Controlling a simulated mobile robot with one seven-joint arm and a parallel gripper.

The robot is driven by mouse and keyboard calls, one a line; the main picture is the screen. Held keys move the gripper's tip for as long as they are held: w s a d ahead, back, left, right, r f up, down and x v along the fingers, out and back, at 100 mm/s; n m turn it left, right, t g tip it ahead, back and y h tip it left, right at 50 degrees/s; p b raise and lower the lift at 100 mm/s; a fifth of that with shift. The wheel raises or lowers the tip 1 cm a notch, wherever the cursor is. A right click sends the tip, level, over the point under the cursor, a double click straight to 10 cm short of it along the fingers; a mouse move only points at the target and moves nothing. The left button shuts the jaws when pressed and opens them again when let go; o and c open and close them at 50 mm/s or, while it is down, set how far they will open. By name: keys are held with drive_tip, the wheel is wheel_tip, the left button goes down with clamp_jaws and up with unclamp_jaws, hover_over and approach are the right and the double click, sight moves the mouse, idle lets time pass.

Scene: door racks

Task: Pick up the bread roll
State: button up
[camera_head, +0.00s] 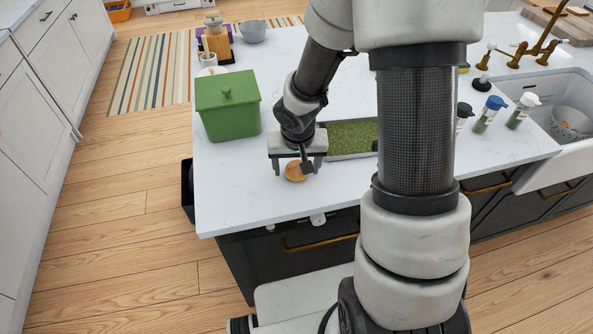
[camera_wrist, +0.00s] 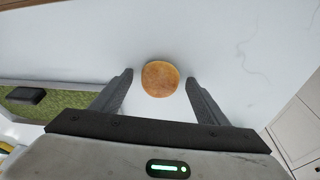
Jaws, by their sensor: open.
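The bread roll (camera_head: 296,171) is a small round golden-brown bun on the white countertop near its front edge. In the wrist view the roll (camera_wrist: 160,78) lies at the fingertips, in line with the gap between the two fingers, with white space on both sides. My gripper (camera_head: 296,170) is open above the counter, pointing down around the roll. In the wrist view my gripper (camera_wrist: 159,75) has its fingers spread wide and holds nothing. I cannot tell how high the fingertips are above the counter.
A green lidded box (camera_head: 228,112) stands left of my gripper. A tray with a green surface (camera_head: 352,136) lies just behind and right of it. Several bottles (camera_head: 488,114) and a sink (camera_head: 558,126) are at the right. The counter's front left (camera_head: 232,205) is clear.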

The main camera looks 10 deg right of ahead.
drive_tip(key=shift+f, duration=0.1)
drive_tip(key=c, duration=1.1)
